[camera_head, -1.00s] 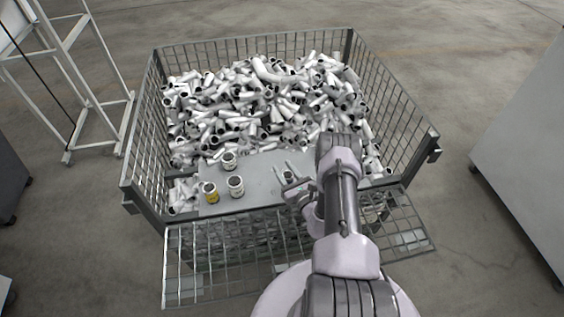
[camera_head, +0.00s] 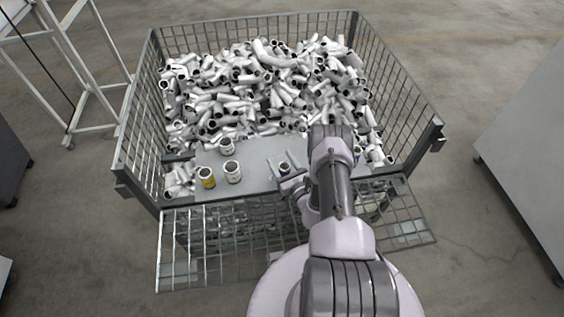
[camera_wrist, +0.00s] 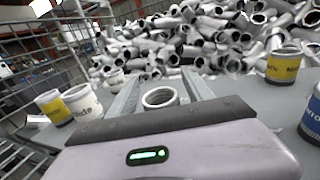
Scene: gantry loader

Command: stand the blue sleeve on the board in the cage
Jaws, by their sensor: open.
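A blue-labelled sleeve (camera_wrist: 313,118) stands upright at the right edge of the wrist view, partly cut off. A small blue patch (camera_head: 357,154), probably the same sleeve, shows beside my arm in the head view. My gripper (camera_head: 290,162) is open low over the grey board (camera_head: 258,155). Its two fingers (camera_wrist: 161,88) lie either side of an upright sleeve with a pale rim (camera_wrist: 160,97). This sleeve also shows in the head view (camera_head: 284,168). Its label and lower part are hidden by the gripper body, and I cannot tell whether the fingers touch it.
On the board's left stand a yellow sleeve (camera_head: 206,178) and white sleeves (camera_head: 232,172) (camera_head: 227,146). Another yellow-labelled sleeve (camera_wrist: 283,66) stands right of the fingers. White pipe pieces (camera_head: 250,95) are heaped behind. Mesh cage walls (camera_head: 400,105) surround it; the front flap (camera_head: 215,260) hangs open.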

